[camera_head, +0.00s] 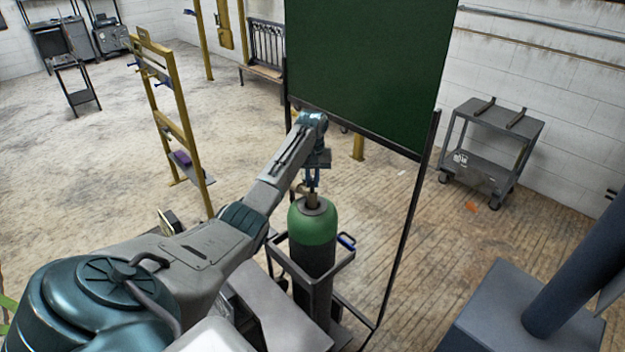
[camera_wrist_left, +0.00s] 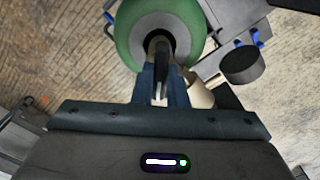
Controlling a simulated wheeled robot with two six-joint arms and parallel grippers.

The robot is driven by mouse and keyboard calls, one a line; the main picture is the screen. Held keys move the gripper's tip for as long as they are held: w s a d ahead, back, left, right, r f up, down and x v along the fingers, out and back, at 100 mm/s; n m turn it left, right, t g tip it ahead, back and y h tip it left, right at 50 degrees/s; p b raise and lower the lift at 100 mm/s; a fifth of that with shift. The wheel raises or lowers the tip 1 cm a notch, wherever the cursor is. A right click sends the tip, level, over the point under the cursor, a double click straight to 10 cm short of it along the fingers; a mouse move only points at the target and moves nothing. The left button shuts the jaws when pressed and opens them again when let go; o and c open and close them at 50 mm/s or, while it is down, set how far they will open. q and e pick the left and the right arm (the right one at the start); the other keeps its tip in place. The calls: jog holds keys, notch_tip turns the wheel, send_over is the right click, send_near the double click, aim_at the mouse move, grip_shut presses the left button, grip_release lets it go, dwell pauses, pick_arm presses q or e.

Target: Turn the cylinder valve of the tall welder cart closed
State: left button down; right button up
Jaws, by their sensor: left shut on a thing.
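The gas cylinder (camera_head: 314,228) has a green shoulder and a dark body. It stands upright in the dark frame of the welder cart (camera_head: 345,258). The valve at its top is mostly hidden by my left gripper (camera_head: 313,183), which comes down from above and is shut on it. In the left wrist view, the fingers of my left gripper (camera_wrist_left: 161,85) meet over the middle of the green cylinder top (camera_wrist_left: 128,32). A tan fitting (camera_wrist_left: 199,95) shows just right of the fingers. How far the valve is turned cannot be seen. My right gripper is not in view.
A dark green panel (camera_head: 370,65) on a thin black frame stands right behind the cylinder. A yellow frame (camera_head: 180,115) stands to the left. A grey two-shelf trolley (camera_head: 492,130) is by the back wall at right.

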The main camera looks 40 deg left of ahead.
pick_arm(q)
jog(key=shift+m, duration=1.7)
jog(key=m, duration=0.5)
jog(key=shift+m, duration=0.4)
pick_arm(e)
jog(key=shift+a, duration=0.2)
pick_arm(q)
jog(key=c, duration=1.5)
grip_release()
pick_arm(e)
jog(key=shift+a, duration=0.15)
pick_arm(q)
jog(key=shift+o, duration=0.2)
jog(key=shift+r, duration=0.1)
